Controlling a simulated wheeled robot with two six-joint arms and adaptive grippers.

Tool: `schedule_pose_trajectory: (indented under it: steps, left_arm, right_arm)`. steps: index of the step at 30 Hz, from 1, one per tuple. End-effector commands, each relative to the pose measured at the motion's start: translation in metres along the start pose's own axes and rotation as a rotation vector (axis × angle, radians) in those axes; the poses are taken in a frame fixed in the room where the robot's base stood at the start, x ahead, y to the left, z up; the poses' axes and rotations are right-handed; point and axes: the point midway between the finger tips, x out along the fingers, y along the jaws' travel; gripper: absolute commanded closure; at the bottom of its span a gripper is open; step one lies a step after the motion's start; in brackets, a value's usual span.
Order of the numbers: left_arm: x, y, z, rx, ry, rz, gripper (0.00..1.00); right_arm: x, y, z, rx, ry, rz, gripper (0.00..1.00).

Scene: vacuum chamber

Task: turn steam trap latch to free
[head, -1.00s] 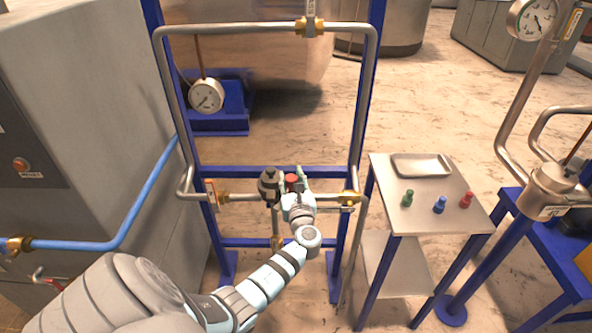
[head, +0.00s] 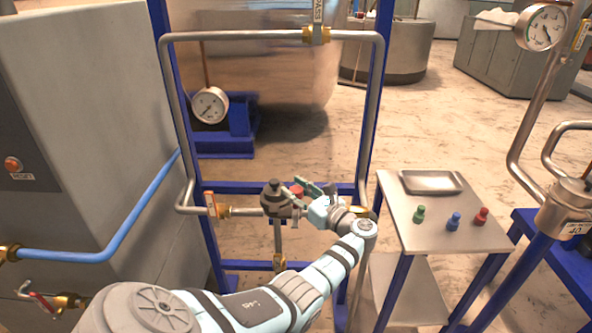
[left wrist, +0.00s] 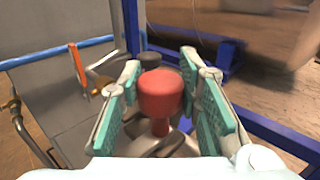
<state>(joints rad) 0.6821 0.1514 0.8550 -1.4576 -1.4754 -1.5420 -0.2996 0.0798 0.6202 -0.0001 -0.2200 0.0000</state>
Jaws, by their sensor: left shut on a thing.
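The steam trap (head: 275,198), a dark grey body on the lower pipe, is in the middle of the head view. Its red latch knob (head: 297,191) is just right of it, partly hidden by my left gripper (head: 308,190). In the left wrist view the red knob (left wrist: 160,93) sits between the two green-padded fingers of my left gripper (left wrist: 163,98), one on each side, and the gripper is shut on it. The gripper comes at the knob from the right. My right gripper is in neither view.
An orange-handled valve (head: 211,205) is on the pipe left of the trap. The blue frame (head: 160,80) and bent pipes surround the trap. A side table (head: 440,195) at right holds a metal tray (head: 431,181) and small green, blue and red pieces.

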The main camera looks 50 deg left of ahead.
Motion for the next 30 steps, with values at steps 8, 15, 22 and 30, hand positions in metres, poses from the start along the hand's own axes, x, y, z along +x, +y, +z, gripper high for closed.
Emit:
schedule_pose_trajectory:
  steps: [8,15,22,30]
  left_arm:
    - [-0.0008,0.0005,-0.0005,0.003,0.002,0.037,1.00]
    - [-0.0008,0.0005,0.0001,0.003,0.002,0.037,1.00]
    - [-0.0007,0.0005,0.0001,0.002,0.002,0.037,0.48]
    - [-0.0015,0.0003,0.0002,0.001,0.002,0.036,0.48]
  right_arm:
    - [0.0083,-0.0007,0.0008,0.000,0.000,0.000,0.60]
    - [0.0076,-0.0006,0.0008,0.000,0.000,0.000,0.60]
    - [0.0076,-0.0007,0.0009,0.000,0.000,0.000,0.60]
    - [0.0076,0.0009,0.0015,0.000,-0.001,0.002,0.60]
